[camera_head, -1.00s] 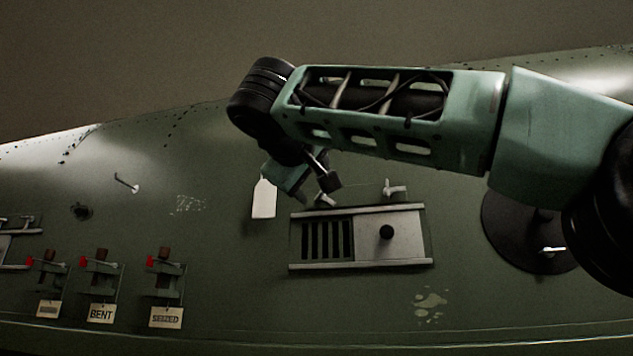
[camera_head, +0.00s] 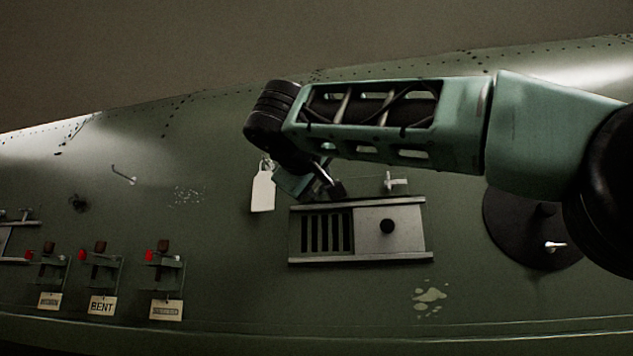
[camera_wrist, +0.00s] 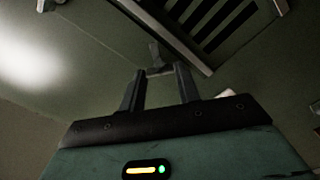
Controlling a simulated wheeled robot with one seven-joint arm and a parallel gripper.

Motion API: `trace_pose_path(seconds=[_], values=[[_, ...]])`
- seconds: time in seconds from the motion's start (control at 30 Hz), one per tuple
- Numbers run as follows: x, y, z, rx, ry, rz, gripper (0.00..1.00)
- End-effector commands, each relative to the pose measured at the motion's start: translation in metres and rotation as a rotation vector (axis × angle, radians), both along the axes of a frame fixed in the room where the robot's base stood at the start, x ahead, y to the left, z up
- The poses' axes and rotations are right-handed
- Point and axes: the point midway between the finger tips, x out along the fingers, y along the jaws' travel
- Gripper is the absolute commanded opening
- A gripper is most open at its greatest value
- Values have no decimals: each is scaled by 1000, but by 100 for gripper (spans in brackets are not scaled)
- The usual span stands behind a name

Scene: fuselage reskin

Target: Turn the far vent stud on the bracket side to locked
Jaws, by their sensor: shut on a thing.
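The vent (camera_head: 327,236) is a grey panel with dark slots on its left and a plate with a black knob on its right. My gripper (camera_head: 334,190) is at the vent's upper edge, left of its middle, and covers the left stud there. In the wrist view, my gripper (camera_wrist: 160,74) has its fingers close around a small grey winged stud (camera_wrist: 156,55), just off the vent's edge (camera_wrist: 185,45). The stud's exact angle is hard to tell. A second light stud (camera_head: 396,182) stands free above the vent's right half.
A white tag (camera_head: 262,191) hangs just left of my gripper. Several small brackets with red parts and tags, one reading BENT (camera_head: 102,306), are at lower left. A dark round disc (camera_head: 525,235) with a light stud is at right.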

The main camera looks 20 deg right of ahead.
Motion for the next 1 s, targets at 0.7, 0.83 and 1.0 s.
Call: trace_pose_path(seconds=[0.7, 0.83, 1.0], values=[[0, 0, -5, 335, -226, 0, 10], [0, 0, -3, 435, -292, 0, 10], [0, 0, -2, 553, -371, 1, 10]])
